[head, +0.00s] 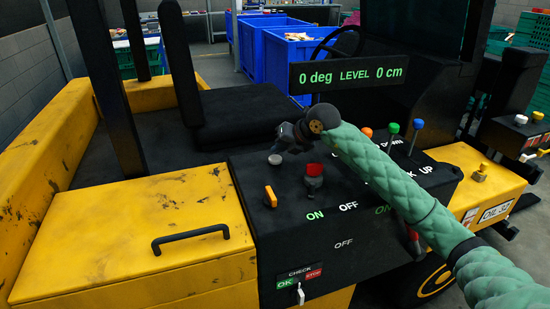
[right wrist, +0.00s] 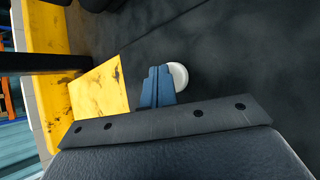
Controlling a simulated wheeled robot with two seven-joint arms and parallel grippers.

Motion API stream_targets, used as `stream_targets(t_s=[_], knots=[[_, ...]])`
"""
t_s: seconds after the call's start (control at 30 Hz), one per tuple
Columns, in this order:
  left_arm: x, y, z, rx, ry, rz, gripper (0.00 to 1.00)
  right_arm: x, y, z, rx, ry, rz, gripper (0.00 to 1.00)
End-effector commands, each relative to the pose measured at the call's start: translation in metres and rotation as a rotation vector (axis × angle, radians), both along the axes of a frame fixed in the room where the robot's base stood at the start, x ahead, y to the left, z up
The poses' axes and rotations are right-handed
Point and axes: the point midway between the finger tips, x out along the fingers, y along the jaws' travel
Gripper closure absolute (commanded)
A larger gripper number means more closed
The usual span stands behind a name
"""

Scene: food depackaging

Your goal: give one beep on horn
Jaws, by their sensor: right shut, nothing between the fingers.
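A round white button (head: 275,159), probably the horn, sits on the black console beside the seat. My right gripper (head: 278,149) is shut and empty, with its fingertips just above or at the white button. In the right wrist view its closed blue fingers (right wrist: 157,87) overlap the left edge of the white button (right wrist: 179,76). I cannot tell whether they touch it. My left gripper is in neither view.
A red knob (head: 314,170) and an orange switch (head: 270,196) stand close to the button. Coloured levers (head: 393,129) rise behind my right forearm. A level display (head: 347,76) and a steering wheel (head: 338,50) are further back. The seat (head: 238,113) is left of the gripper.

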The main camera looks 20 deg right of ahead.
Motion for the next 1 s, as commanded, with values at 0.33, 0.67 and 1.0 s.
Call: stream_targets(t_s=[0.33,0.67,1.0], knots=[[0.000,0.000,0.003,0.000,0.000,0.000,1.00,0.000,0.000,0.007,-0.001,-0.001,0.000,1.00],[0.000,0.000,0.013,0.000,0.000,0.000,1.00,0.000,0.000,0.033,-0.001,-0.001,0.000,1.00],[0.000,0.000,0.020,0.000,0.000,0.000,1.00,0.000,0.000,0.052,0.001,-0.001,0.000,1.00]])
